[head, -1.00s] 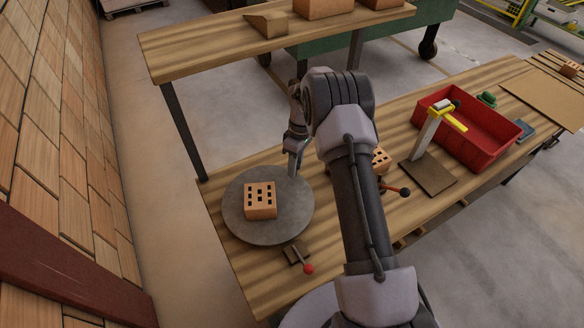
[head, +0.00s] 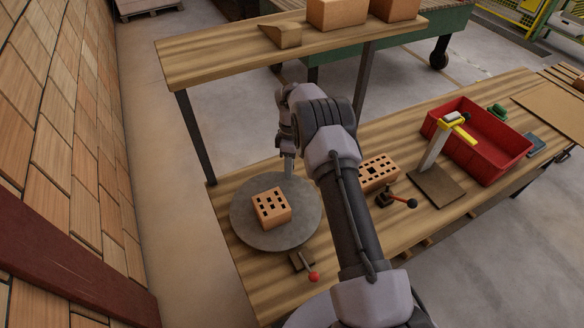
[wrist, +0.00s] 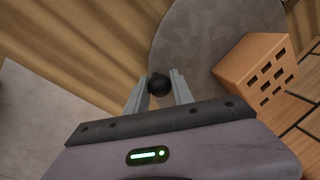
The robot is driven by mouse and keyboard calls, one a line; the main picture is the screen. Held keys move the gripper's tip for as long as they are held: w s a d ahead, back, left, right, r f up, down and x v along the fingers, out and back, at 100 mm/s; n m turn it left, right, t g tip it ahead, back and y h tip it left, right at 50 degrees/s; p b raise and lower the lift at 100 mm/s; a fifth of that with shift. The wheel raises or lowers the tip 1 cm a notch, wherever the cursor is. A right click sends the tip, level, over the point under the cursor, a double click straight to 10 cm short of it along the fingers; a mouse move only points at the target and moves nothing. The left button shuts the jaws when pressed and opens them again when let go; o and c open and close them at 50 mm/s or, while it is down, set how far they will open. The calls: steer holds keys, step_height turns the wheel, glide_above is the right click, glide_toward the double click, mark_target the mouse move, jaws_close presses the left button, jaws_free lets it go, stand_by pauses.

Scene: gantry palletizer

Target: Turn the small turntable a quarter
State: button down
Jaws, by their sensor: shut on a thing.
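The small turntable (head: 302,226) is a round grey disc at the left end of the wooden bench; it also shows in the wrist view (wrist: 197,40). An orange brick with dark holes (head: 271,208) sits near its middle, turned at an angle, and shows at the right of the wrist view (wrist: 250,68). My gripper (head: 289,172) is at the far rim of the disc. In the wrist view my gripper (wrist: 157,88) is shut on a dark round knob (wrist: 158,84) at the disc's edge. The knob is not clear in the head view.
A lever with a red ball (head: 313,277) is at the disc's near edge. Right of my arm are another holed brick (head: 379,172), a dark-handled lever (head: 397,201), a yellow-topped stand (head: 436,156) and a red bin (head: 478,160). A raised shelf (head: 230,62) stands behind.

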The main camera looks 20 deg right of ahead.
steer(key=shift+w+a, duration=0.15)
stand_by(0.5)
steer(key=c, duration=1.1)
jaws_free()
steer(key=shift+r, duration=0.1)
step_height(320, 180, up, 7)
steer(key=w+p, duration=0.1)
steer(key=p, duration=0.1)
steer(key=shift+w+d, duration=0.15)
steer(key=shift+d, duration=0.15)
